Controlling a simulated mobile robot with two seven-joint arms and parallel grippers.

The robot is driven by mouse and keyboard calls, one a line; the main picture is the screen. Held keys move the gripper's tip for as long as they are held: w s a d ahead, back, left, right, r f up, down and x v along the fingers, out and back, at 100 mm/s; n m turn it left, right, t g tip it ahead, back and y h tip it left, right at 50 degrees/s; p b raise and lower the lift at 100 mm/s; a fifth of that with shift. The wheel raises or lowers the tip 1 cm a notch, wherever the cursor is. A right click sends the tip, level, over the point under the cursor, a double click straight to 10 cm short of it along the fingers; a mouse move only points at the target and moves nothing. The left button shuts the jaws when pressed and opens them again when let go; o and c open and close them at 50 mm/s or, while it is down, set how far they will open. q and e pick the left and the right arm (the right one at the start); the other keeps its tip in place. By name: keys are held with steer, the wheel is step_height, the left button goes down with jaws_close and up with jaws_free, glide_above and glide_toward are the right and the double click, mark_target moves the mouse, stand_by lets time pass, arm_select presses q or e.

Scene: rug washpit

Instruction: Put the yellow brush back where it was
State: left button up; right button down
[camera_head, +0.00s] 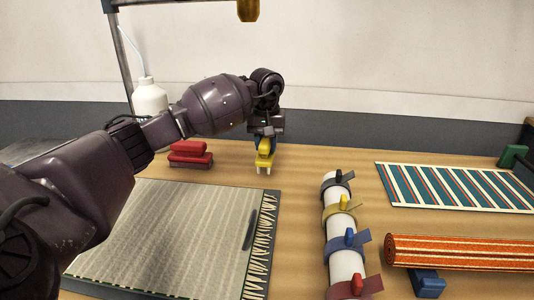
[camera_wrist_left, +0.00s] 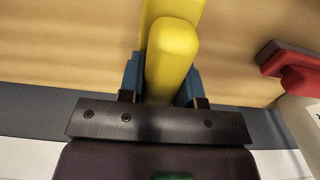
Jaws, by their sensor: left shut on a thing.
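The yellow brush (camera_head: 265,153) is held by my left gripper (camera_head: 264,143) over the back middle of the wooden table. In the head view its pale bristles point down; I cannot tell whether they touch the table. In the left wrist view the yellow brush (camera_wrist_left: 172,60) sits between the two blue fingers of my left gripper (camera_wrist_left: 163,80), which are shut on its handle. My right gripper is in neither view.
A grey rug (camera_head: 170,235) lies front left. A white roll with coloured straps (camera_head: 340,230), a blue striped rug (camera_head: 460,187) and a rolled orange rug (camera_head: 460,252) lie right.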

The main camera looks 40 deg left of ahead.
arm_select(q)
steer(key=shift+f, duration=1.6)
steer(key=o, duration=1)
steer(key=shift+c, duration=0.2)
step_height(320, 180, up, 12)
steer(key=shift+r+p, duration=0.15)
steer(key=shift+p, duration=0.3)
